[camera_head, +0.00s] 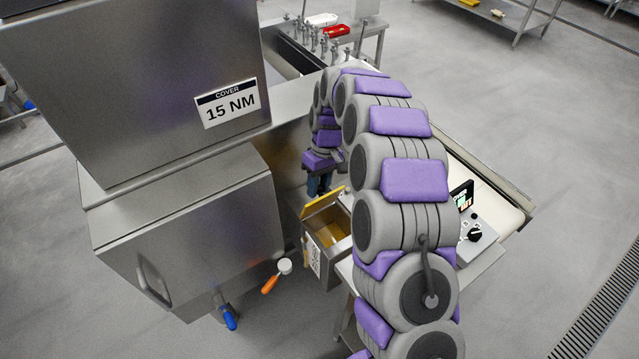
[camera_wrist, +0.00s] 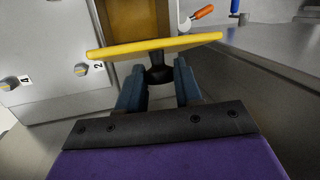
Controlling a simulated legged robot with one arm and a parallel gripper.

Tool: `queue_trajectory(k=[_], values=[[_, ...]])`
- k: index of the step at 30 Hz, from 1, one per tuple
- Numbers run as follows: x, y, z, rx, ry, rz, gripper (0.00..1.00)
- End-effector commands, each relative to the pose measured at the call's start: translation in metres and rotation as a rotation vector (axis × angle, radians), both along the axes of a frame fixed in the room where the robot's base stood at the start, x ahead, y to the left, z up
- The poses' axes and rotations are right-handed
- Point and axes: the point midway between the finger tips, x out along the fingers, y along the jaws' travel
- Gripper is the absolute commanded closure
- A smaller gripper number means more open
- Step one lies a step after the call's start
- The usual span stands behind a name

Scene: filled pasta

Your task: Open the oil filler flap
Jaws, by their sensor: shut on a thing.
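The oil filler flap (camera_head: 322,203) is a yellow-edged lid on a small steel box (camera_head: 324,264) at the machine's side. It stands tilted up, and the yellow-brown inside of the box shows below it. In the wrist view the flap (camera_wrist: 150,46) crosses the picture as a yellow panel seen nearly edge-on, with a black knob (camera_wrist: 158,75) on its near side. My gripper (camera_wrist: 159,88) has its blue fingers on both sides of the knob, shut on it. In the head view my gripper (camera_head: 318,186) is at the flap's upper edge, partly hidden by my arm.
A large steel housing (camera_head: 180,240) with a "15 NM" cover stands left of the box. An orange-handled valve (camera_head: 271,283) sticks out beside the box. A conveyor (camera_head: 490,190) and a control panel with a black knob (camera_head: 474,234) are to the right, behind my arm.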

Motion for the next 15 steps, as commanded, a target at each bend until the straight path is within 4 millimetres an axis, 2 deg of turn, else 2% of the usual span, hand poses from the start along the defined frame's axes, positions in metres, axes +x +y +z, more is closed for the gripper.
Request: queue_trajectory(k=[15], values=[[0.015, 0.008, 0.0, -0.078, 0.113, 0.002, 1.0]])
